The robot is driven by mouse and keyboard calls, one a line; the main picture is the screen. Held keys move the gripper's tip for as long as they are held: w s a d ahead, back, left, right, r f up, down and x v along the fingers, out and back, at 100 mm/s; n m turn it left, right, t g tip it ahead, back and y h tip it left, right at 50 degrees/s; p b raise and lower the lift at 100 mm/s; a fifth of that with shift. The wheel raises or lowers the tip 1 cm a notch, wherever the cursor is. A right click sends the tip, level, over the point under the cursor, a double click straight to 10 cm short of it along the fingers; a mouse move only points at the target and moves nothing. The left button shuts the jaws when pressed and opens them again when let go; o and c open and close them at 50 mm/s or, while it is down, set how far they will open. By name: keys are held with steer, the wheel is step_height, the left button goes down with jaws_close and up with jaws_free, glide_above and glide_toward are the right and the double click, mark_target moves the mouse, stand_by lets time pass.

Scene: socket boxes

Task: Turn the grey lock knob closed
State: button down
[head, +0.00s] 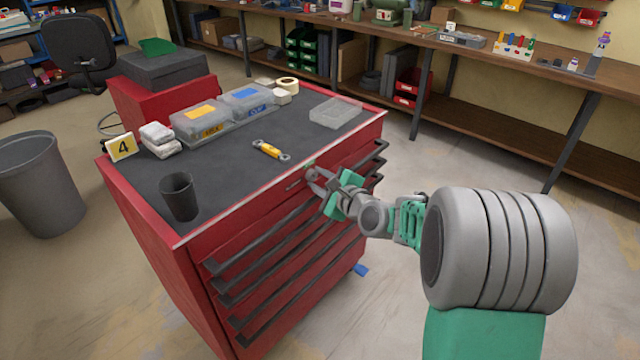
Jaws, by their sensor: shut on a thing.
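The grey lock knob (310,169) is small and sits on the upper front edge of the red tool cabinet (215,228). My gripper (315,176) is at the knob, coming from the right and front, with its fingers closed around it. The fingers hide most of the knob, so which way it is turned cannot be told. The drawers under it look shut, with long dark handles.
On the dark cabinet top are a yellow tool (268,150), a black cup (179,196), two lidded boxes (203,122), a clear tray (336,112) and a number 4 card (121,147). A grey bin (42,182) stands left.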

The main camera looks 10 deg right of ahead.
steer(key=n+b, duration=0.1)
steer(key=b, duration=0.1)
steer(key=f+n+t+b, duration=0.1)
steer(key=n+b, duration=0.1)
steer(key=shift+a+t+h, duration=0.1)
steer(key=shift+t+h, duration=0.2)
steer(key=n+t+b, duration=0.1)
steer(key=n+b, duration=0.2)
steer(key=b, duration=0.2)
steer(key=shift+f+b, duration=0.15)
steer(key=shift+b, duration=0.15)
steer(key=n+t+b, duration=0.1)
steer(key=n+b, duration=0.1)
steer(key=b, duration=0.3)
steer(key=shift+n, duration=0.3)
steer(key=shift+r+n+t+b, duration=0.35)
steer(key=shift+n+b, duration=0.25)
steer(key=shift+b, duration=0.3)
steer(key=c, duration=1.1)
jaws_free()
steer(key=shift+f, duration=0.1)
